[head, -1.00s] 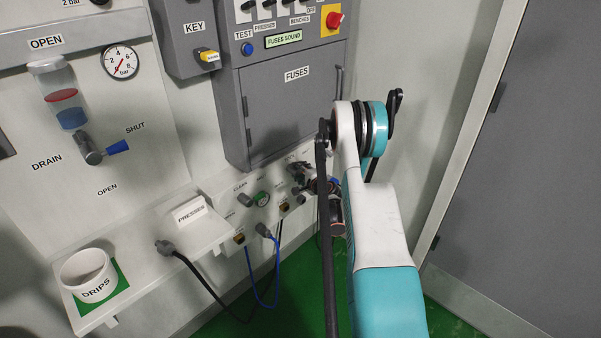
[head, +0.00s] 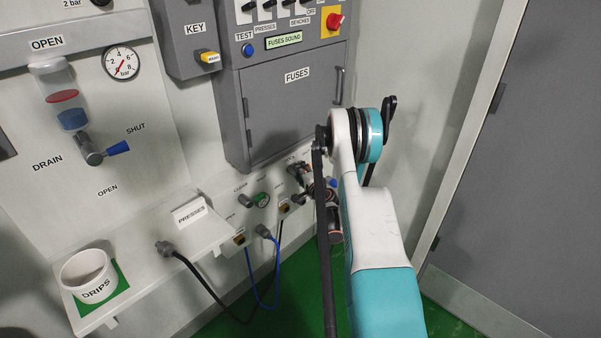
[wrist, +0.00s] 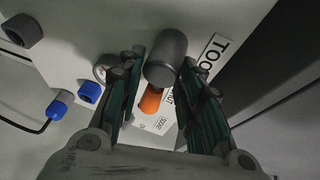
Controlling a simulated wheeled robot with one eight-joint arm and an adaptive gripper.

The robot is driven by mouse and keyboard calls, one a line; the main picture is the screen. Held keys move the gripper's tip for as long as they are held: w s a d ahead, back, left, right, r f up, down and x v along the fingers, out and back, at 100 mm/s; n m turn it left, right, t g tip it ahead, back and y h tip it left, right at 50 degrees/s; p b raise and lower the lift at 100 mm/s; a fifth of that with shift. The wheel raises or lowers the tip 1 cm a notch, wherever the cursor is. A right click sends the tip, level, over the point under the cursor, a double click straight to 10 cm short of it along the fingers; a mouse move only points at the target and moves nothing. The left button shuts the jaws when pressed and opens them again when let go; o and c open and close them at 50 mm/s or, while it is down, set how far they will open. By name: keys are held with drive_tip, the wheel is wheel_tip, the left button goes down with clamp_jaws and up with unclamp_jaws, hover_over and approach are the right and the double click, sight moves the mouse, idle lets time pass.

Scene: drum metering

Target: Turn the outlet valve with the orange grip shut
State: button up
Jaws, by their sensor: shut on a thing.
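In the wrist view, the outlet valve has a grey rounded body (wrist: 167,58) and a short orange grip (wrist: 151,99), and is fixed to a pale panel. My gripper (wrist: 160,75) has one green-padded finger on each side of the valve and is shut on it. The orange grip lies between the fingers, pointing down and slightly left in the picture. A label by the grip is partly hidden by the right finger, and an upside-down "OPEN" label (wrist: 160,124) lies below. In the head view, my arm mostly hides the gripper and valve.
Blue-ended fittings (wrist: 89,92), a small gauge (wrist: 101,70) and a dark knob (wrist: 22,30) are left of my fingers. In the head view, the grey fuse cabinet (head: 285,115) hangs above the low panel. A shelf (head: 150,238) holds a drips cup (head: 88,275).

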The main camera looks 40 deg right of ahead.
drive_tip(key=o, duration=0.7)
drive_tip(key=shift+a+f, duration=0.2)
drive_tip(key=shift+f, duration=0.05)
drive_tip(key=shift+o, duration=0.6)
drive_tip(key=shift+w+f, duration=0.1)
drive_tip(key=shift+d, duration=0.1)
drive_tip(key=shift+d, duration=0.1)
